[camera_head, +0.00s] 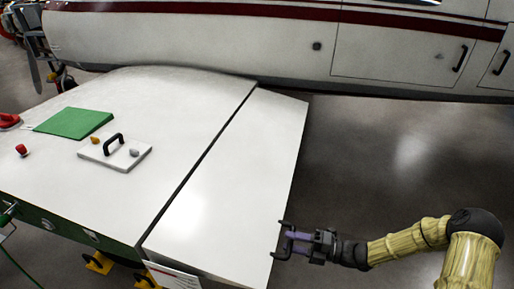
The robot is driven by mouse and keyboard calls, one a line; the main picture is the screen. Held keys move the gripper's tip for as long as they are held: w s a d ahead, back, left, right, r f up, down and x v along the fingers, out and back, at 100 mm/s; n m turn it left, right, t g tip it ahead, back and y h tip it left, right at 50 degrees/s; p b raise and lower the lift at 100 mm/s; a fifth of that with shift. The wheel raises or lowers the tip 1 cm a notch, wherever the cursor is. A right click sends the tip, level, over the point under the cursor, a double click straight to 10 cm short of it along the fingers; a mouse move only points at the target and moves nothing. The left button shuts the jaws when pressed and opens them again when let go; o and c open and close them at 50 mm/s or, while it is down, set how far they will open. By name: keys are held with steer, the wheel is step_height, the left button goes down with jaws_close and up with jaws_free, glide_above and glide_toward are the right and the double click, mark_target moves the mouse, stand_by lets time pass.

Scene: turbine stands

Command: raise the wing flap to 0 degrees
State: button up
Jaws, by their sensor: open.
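The white wing (150,150) lies across the left and middle of the view. Its flap (235,185) is the white panel along the wing's right side, parted from it by a long dark gap. The flap looks close to level with the wing, but I cannot tell its exact angle. My gripper (283,240) is at the flap's right edge, near its front end. Its jaws are open and the fingertips overlap the edge in the picture. I cannot tell whether they touch it or whether the edge lies between them.
A white plate with a black handle (114,145), a green sheet (74,123) and a red knob (21,150) are on the wing. The white fuselage (250,40) with a red stripe runs along the back. Yellow feet (98,263) stand below the front edge. Grey floor (400,150) is clear at right.

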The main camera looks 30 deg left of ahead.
steer(key=shift+d, duration=0.1)
steer(key=p+v, duration=0.1)
steer(key=v, duration=0.6)
stand_by(0.8)
stand_by(0.4)
